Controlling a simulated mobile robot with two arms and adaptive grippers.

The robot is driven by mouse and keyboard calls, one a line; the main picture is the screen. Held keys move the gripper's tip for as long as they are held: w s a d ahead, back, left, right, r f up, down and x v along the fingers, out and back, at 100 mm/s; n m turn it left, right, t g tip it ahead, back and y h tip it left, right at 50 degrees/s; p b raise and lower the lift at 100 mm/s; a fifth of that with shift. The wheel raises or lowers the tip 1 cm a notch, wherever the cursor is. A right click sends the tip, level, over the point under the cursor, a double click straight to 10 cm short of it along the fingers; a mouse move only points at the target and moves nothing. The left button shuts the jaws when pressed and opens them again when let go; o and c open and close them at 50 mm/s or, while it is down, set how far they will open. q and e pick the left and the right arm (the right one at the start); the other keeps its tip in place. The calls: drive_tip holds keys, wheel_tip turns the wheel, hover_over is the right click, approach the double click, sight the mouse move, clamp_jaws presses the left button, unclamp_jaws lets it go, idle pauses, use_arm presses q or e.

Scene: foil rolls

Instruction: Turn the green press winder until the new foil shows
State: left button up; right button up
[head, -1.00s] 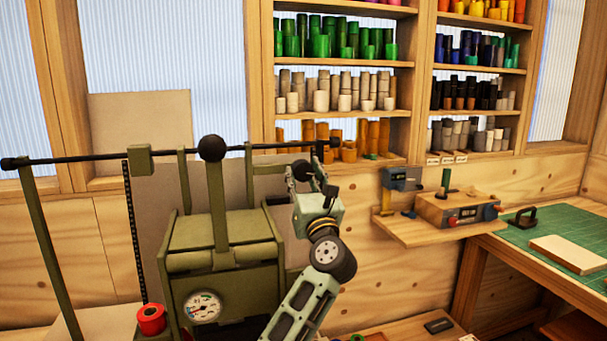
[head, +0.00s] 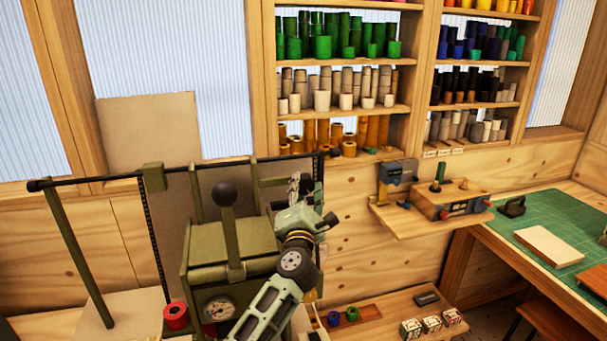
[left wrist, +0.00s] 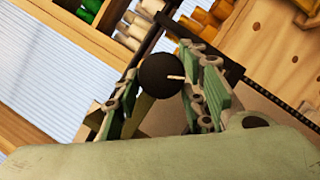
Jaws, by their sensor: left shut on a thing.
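The green press (head: 232,243) stands at the lower left of the head view, with a black-ball lever (head: 224,193) and a round dial (head: 219,308) on its front. My left gripper (head: 307,188) is at the press's upper right side. In the left wrist view, its green-padded fingers (left wrist: 163,95) are shut on a round black winder knob (left wrist: 160,80) with a short pale mark. I cannot make out any foil strip at the press. My right gripper is out of view.
A red roll (head: 176,316) is beside the press. A dark bar (head: 100,181) runs across above it. A wall shelf (head: 413,108) holds coloured rolls. A small ledge (head: 425,228) carries devices. A low bench (head: 385,327) holds small boxes and rolls. A green mat (head: 560,225) lies at right.

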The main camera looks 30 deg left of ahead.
use_arm(q)
drive_tip(key=m, duration=0.2)
drive_tip(key=m+h, duration=0.1)
drive_tip(key=m, duration=0.1)
drive_tip(key=m+h, duration=0.1)
drive_tip(key=m, duration=0.1)
drive_tip(key=shift+a+r+g, duration=0.1)
drive_tip(key=shift+r+g, duration=0.2)
drive_tip(key=shift+r, duration=0.1)
drive_tip(key=shift+r+m+g+h, duration=0.15)
drive_tip(key=shift+m+g+h, duration=0.5)
drive_tip(key=shift+m, duration=1.25)
drive_tip(key=o, duration=1.1)
drive_tip(key=v, duration=1.2)
drive_tip(key=shift+w+d+r, duration=0.1)
drive_tip(key=shift+d, duration=0.1)
drive_tip(key=shift+c, duration=0.2)
